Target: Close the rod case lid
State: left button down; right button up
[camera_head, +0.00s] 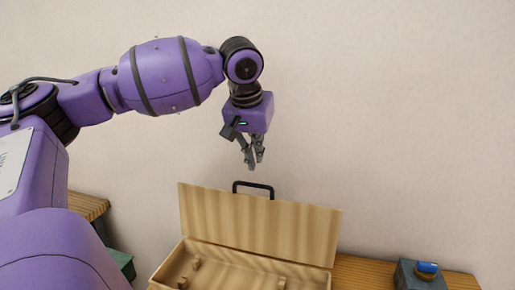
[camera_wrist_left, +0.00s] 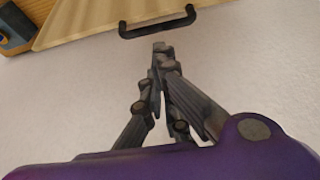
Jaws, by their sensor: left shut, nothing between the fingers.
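The rod case (camera_head: 240,270) is a light wooden box at the bottom of the head view, with small wooden blocks inside it. Its lid (camera_head: 262,222) stands open, raised at the back of the case. A black handle (camera_head: 254,186) sits on the lid's top edge; it also shows in the left wrist view (camera_wrist_left: 158,28). My left gripper (camera_head: 252,167) is shut and empty, pointing down above the handle and apart from it in the head view. It also shows in the left wrist view (camera_wrist_left: 160,50), its tips just short of the handle. My right gripper is not in view.
A wooden table (camera_head: 365,273) carries the case. A green object (camera_head: 121,263) is at the left, partly hidden by my arm. A plain wall is behind.

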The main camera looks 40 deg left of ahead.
pick_arm(q)
jog(key=b+x, duration=0.1)
jog(key=x, duration=0.4)
jog(key=shift+w+f, duration=0.15)
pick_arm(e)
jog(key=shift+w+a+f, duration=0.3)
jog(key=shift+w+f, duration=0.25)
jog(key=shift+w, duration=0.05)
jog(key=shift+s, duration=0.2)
